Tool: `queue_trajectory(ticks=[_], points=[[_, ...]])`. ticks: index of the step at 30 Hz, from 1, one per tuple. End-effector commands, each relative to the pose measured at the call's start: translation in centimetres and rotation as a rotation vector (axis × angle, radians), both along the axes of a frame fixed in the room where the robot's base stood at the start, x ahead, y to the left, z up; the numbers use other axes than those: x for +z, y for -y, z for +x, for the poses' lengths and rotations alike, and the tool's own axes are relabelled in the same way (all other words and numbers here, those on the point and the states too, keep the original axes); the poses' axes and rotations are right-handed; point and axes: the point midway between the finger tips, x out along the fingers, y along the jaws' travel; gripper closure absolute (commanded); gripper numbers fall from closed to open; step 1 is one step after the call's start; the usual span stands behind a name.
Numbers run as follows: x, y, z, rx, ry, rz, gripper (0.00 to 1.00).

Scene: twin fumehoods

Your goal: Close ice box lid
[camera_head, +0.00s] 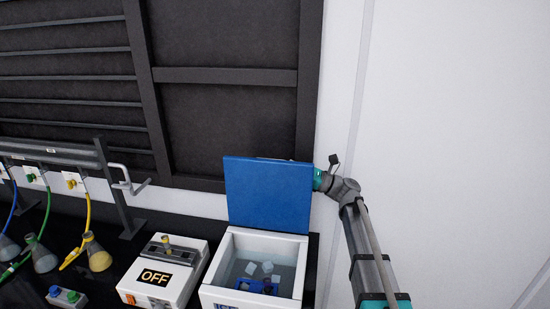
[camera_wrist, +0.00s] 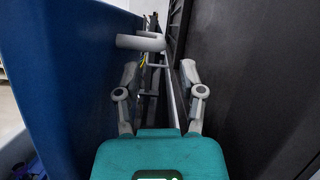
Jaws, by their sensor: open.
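The ice box (camera_head: 216,256) is white and stands at the bottom middle of the head view, with pale ice cubes and a dark blue object inside. Its blue lid (camera_head: 268,195) stands upright at the back edge, wide open. The lid also fills the left side of the wrist view (camera_wrist: 62,80). My arm reaches along the right side of the box, and my gripper is behind the lid, its fingers hidden in the head view. In the wrist view my gripper (camera_wrist: 160,88) has its two fingers spread and empty, between the lid's back face and the dark wall panel.
A white device marked OFF (camera_head: 163,275) stands left of the box. Flasks (camera_head: 97,256) with coloured tubes and a grey rack rail (camera_head: 60,154) are further left. The dark panel (camera_head: 230,125) is close behind the lid. The white wall on the right is bare.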

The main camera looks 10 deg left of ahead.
Motion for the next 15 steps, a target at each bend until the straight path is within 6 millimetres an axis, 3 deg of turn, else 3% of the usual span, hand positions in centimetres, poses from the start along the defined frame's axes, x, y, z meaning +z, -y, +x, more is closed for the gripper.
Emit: queue_trajectory(ticks=[9,15], points=[[2.0,-4.4,-0.5,0.002,0.001,0.001,0.49],[2.5,-5.8,-0.6,0.0,-0.001,0.0,0.49]])
